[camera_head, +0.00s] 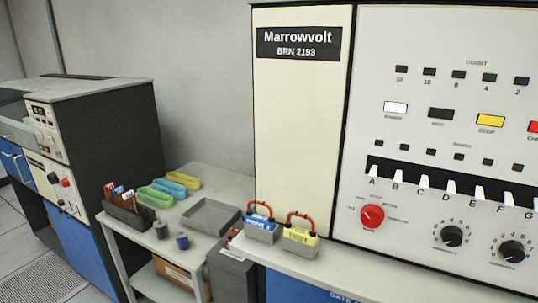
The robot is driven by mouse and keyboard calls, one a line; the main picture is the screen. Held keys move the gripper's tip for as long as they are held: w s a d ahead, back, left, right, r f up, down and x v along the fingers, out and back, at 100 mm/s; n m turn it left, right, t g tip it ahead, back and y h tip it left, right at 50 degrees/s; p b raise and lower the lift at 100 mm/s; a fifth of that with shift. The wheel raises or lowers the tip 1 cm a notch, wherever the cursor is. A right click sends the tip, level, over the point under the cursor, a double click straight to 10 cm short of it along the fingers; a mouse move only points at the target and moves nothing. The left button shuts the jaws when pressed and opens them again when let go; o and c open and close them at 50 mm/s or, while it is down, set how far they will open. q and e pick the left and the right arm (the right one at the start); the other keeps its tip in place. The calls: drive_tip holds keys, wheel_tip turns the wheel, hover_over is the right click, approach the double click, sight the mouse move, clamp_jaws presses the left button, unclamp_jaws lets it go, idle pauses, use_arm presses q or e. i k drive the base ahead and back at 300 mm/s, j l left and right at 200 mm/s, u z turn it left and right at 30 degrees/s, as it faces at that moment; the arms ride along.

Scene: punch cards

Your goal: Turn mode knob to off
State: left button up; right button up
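A red round knob (371,216) sits low on the white front panel (400,150) of the large Marrowvolt cabinet, left of two black knobs. Small labels surround it, too small to read surely, so I cannot tell its setting or confirm that it is the mode knob. One black knob (452,236) and another black knob (512,251) have numbered scales. Neither of my grippers is in view, and nothing touches the knobs.
White lever switches (424,181) line the panel above the knobs. A ledge below holds a blue-labelled block (262,225) and a yellow-labelled block (300,237) with red handles. Left is a low table (215,178) with a grey tray (208,216). Another console (100,130) stands far left.

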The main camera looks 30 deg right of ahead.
sight(372, 216)
drive_tip(key=z, duration=2.8)
